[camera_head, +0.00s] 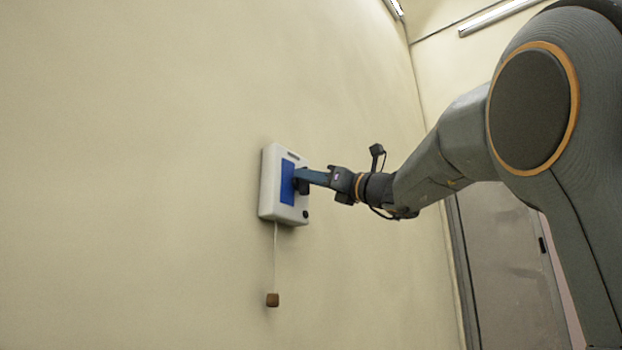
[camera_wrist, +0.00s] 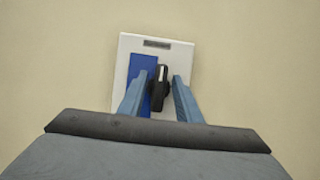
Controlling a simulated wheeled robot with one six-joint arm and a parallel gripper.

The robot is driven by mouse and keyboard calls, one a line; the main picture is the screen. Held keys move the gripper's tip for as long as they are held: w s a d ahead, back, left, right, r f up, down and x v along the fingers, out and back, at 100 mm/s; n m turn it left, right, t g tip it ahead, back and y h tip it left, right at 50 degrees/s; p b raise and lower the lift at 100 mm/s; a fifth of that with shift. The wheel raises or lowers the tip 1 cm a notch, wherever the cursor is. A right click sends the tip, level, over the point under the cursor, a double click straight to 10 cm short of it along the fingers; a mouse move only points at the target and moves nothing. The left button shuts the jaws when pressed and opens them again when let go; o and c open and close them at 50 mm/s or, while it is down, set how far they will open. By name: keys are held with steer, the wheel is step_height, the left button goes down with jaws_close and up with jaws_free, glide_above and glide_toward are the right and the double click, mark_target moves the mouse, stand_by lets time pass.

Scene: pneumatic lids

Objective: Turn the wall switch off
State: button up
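The wall switch is a white box (camera_head: 269,190) on the wall, with a blue panel (camera_head: 287,184) on its face. In the wrist view the white box (camera_wrist: 128,62) shows a dark label near its top and a black knob (camera_wrist: 160,90) with a pale mark on its upright handle. My gripper (camera_head: 301,175) is at the box's face. In the wrist view its two blue fingers (camera_wrist: 161,78) stand apart, one on each side of the knob. A small gap seems to show between fingers and knob, and contact cannot be made out. My fingers hide part of the box.
A small dark round spot (camera_head: 305,214) is at the box's lower right corner. A grey door (camera_head: 508,265) stands at the right behind my arm. The wall around the box is bare.

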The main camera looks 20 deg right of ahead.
steer(key=shift+f+n+g+y+b, duration=0.15)
steer(key=shift+n+g+y+b, duration=0.15)
steer(key=shift+n+b, duration=0.25)
steer(key=n+g, duration=0.2)
steer(key=n, duration=0.5)
steer(key=n+g+y, duration=0.1)
steer(key=n+g, duration=0.2)
steer(key=n, duration=0.4)
steer(key=n+g+b, duration=0.1)
steer(key=n+g, duration=0.2)
steer(key=n, duration=0.4)
steer(key=shift+s+a+f+y, duration=0.1)
steer(key=shift+a+y, duration=0.05)
steer(key=shift+y, duration=0.15)
steer(key=shift+n, duration=0.25)
steer(key=o, duration=0.6)
steer(key=shift+o, duration=0.2)
